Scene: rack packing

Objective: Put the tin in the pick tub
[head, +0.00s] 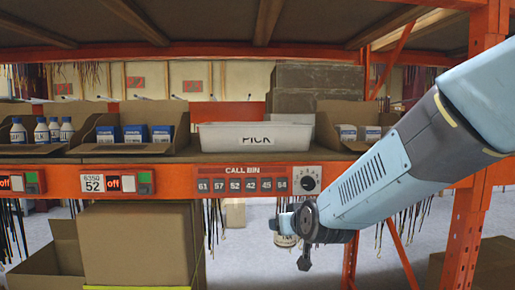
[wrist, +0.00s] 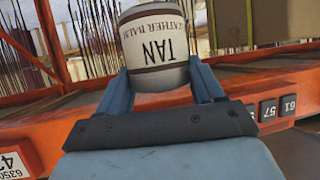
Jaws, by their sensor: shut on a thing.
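The tin (wrist: 157,50) is white with dark bands and the label "TAN", upside down in the wrist view. My gripper (wrist: 160,85) is shut on it, one finger on each side. In the head view my gripper (head: 289,222) is below the shelf's front beam, and only part of the tin (head: 286,241) shows beneath it. The pick tub (head: 255,138) is a white tub marked "PICK" on the shelf, above and to the left of my gripper. Its inside is hidden from this angle.
The orange beam (head: 220,182) with number tiles and a dial (head: 309,179) lies between my gripper and the tub's height. Open boxes of bottles (head: 41,131) and blue-white packs (head: 134,133) stand left of the tub; another box (head: 348,115) stands right. Grey blocks (head: 318,76) are behind.

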